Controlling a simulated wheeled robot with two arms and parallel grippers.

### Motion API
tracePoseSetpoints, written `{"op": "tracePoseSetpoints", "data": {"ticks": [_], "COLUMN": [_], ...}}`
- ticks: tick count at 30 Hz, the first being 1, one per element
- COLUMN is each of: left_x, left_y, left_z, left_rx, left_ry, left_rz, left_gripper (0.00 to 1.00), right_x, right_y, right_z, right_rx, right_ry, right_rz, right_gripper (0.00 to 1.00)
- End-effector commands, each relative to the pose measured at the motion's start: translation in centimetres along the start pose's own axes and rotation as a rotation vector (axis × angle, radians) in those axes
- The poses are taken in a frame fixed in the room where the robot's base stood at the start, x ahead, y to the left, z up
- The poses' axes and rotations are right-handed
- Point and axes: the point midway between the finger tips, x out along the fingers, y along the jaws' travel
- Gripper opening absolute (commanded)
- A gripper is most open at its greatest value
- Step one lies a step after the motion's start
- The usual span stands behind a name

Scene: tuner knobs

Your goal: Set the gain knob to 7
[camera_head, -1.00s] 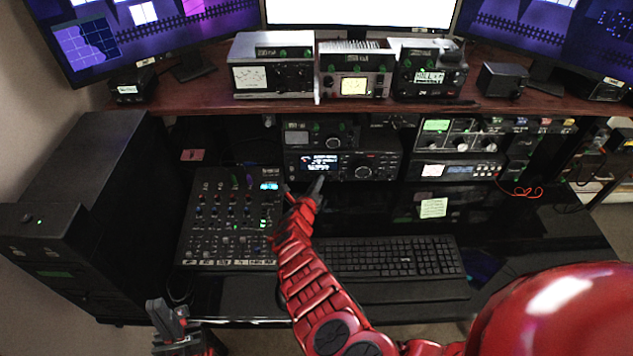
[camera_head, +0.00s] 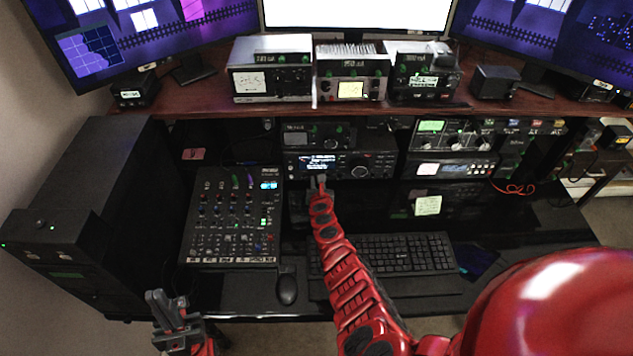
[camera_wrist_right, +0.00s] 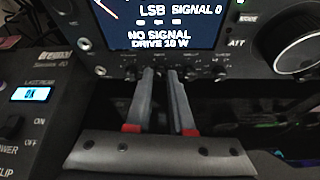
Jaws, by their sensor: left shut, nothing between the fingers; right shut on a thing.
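The black radio (camera_head: 388,160) stands under the shelf, with a lit display and a large dial (camera_wrist_right: 300,50) to its right. In the right wrist view the display (camera_wrist_right: 165,28) reads "LSB", "SIGNAL 0", "NO SIGNAL" and "DRIVE 10 W". A row of small knobs runs below it. My right gripper (camera_wrist_right: 163,73) is at this row, its fingertips shut on a small knob that they hide. It shows in the head view (camera_head: 319,182) below the display. No gain label or knob number is legible. My left gripper (camera_head: 166,308) is shut and empty at the lower left.
A mixer (camera_head: 232,225) is left of my right arm. A keyboard (camera_head: 400,254) and a mouse (camera_head: 287,290) lie in front, the keyboard partly behind my arm. More radio gear (camera_head: 455,170) stands to the right. The shelf above (camera_head: 210,98) carries several meters.

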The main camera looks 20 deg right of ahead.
Motion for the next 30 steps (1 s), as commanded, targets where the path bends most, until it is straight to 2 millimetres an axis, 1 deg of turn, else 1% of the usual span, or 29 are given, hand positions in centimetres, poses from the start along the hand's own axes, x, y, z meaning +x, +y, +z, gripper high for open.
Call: {"op": "tracePoseSetpoints", "data": {"ticks": [8,18,24,30], "left_x": [-1.6,-4.2,-5.5,-6.3], "left_y": [0.1,0.2,0.3,0.3], "left_z": [0.3,0.7,0.9,1.1], "left_rx": [0.000,0.000,0.000,0.000], "left_ry": [0.000,0.000,0.000,0.000], "left_rz": [0.000,0.000,0.000,0.000], "left_gripper": [0.00,0.00,0.00,0.00], "right_x": [0.1,0.2,0.2,0.2], "right_y": [-0.5,-0.7,-0.7,-0.7], "right_z": [-0.5,-0.6,-0.6,-0.5], "right_rx": [0.239,0.516,0.637,0.713], "right_ry": [0.001,0.000,-0.001,0.001], "right_rz": [0.099,0.215,0.265,0.294], "right_gripper": [0.00,0.00,0.00,0.00]}}
